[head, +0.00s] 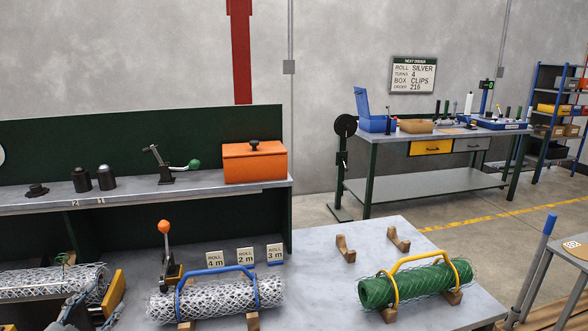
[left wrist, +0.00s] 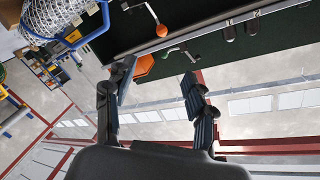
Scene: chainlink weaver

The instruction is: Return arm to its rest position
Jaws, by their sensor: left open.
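My left gripper (left wrist: 156,75) is open and empty in the left wrist view, its two dark fingers spread apart. In the head view, a grey part that looks like my left gripper (head: 88,312) shows at the lower left, in front of another mesh roll and a yellow part. A silver mesh roll (head: 215,298) with a blue handle sits on wooden cradles to its right. The roll (left wrist: 52,18) also shows at the top left of the left wrist view. My right gripper is in neither view.
A lever with an orange knob (head: 164,228) stands behind the silver roll. An orange box (head: 255,163) is on the shelf. A green roll (head: 415,286) with a yellow handle sits at the right. Bare tabletop (head: 310,275) lies between the rolls.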

